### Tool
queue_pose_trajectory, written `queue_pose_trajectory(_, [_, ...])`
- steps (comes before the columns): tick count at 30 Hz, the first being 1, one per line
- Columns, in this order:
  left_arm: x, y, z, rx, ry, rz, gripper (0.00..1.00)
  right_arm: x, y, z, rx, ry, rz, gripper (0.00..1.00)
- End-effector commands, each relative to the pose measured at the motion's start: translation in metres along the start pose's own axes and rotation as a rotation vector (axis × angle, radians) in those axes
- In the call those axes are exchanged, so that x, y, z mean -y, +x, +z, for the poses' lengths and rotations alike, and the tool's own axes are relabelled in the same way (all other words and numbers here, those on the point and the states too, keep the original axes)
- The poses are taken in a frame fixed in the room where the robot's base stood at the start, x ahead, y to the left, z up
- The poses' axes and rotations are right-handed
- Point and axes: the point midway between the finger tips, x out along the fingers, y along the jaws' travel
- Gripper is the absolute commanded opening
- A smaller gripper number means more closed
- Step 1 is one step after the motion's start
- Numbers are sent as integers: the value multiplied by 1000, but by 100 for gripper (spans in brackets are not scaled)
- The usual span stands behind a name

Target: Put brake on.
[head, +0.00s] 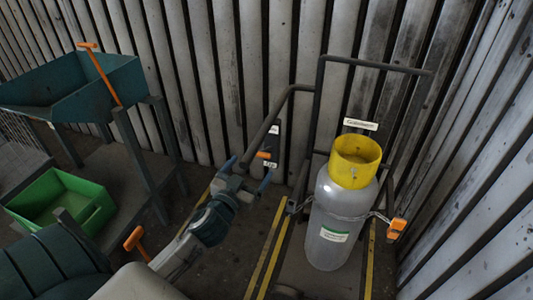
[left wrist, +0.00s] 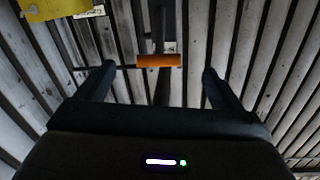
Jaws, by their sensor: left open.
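A short orange grip (head: 263,155) sits on a dark lever by the bent tube of the cylinder trolley (head: 318,110). I cannot tell for sure that it is the brake. My left gripper (head: 247,173) is open and empty just short of this grip, its two blue-tipped fingers apart. In the left wrist view the orange grip (left wrist: 159,60) lies crosswise ahead, between the fingertips in the picture. No contact shows. Small white labels (head: 270,165) sit by the grip, too small to read. My right gripper is not in view.
A teal hopper (head: 80,85) and green bin (head: 62,200) are at left. A slatted wall (head: 230,70) closes the back.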

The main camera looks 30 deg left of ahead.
Motion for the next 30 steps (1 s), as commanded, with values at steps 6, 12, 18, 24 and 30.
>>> queue_pose_trajectory(6, [0,43,-3,0,-2,-1,88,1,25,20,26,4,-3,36])
queue_pose_trajectory(12, [0,72,-2,0,0,0,88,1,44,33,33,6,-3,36])
queue_pose_trajectory(18, [0,84,0,1,0,1,88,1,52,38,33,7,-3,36])
queue_pose_trajectory(24, [0,84,1,1,0,2,88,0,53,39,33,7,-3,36])
queue_pose_trajectory(30, [0,84,0,1,1,1,58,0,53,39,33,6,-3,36])
